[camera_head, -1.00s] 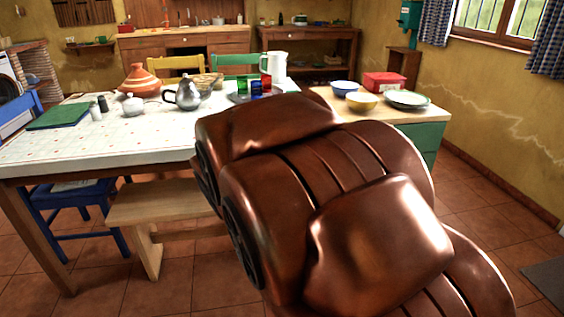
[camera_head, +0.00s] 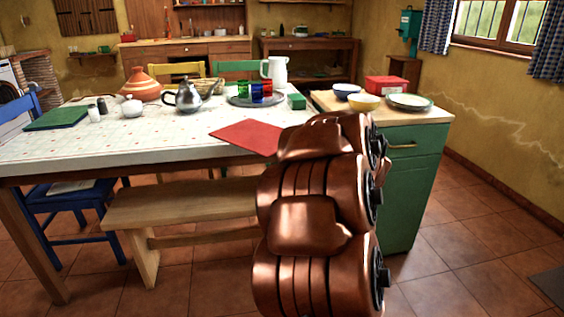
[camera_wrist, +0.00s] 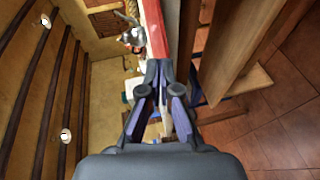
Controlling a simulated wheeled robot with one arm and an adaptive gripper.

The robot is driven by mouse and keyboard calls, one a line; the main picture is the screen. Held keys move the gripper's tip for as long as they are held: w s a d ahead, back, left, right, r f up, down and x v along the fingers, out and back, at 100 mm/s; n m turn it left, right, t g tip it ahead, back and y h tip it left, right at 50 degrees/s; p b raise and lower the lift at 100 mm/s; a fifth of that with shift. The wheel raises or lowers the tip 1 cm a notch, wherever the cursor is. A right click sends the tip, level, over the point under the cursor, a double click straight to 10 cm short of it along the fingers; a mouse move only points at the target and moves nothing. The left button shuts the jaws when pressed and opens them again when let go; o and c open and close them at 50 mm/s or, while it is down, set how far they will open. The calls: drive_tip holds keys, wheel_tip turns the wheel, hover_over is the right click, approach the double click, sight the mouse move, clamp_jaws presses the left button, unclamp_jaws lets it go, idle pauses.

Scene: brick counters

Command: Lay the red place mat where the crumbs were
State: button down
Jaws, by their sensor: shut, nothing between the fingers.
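The red place mat (camera_head: 247,136) lies flat on the white patterned cloth of the table (camera_head: 110,150), at the near right part, with one corner at the front edge. My arm hides some of the table to its right. In the wrist view the mat shows as a red strip (camera_wrist: 155,30) just beyond my gripper (camera_wrist: 163,63). My gripper is shut and empty, apart from the mat as far as I can tell. It is hidden behind my arm in the head view. I see no crumbs.
A tray (camera_head: 240,101) with coloured cups, a metal teapot (camera_head: 187,97) and a tagine (camera_head: 140,85) stand farther back. A small green box (camera_head: 297,102) is behind the mat. A wooden bench (camera_head: 185,203) stands before the table; a green cabinet (camera_head: 413,180) is right.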

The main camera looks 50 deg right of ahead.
drive_tip(key=s+a+f+n+t+y+b, duration=0.2)
drive_tip(key=s+f+n+t+y, duration=0.1)
drive_tip(key=s+n+y, duration=0.25)
drive_tip(key=b, duration=0.2)
approach(275, 153)
drive_tip(key=shift+w+a, duration=1.4)
drive_tip(key=shift+w, duration=0.7)
drive_tip(key=w+d, duration=0.1)
drive_tip(key=w+d+b, duration=0.1)
drive_tip(key=d, duration=0.1)
drive_tip(key=shift+w+f+y, duration=0.2)
drive_tip(key=shift+w+y, duration=0.05)
drive_tip(key=shift+w, duration=0.1)
drive_tip(key=shift+w, duration=0.1)
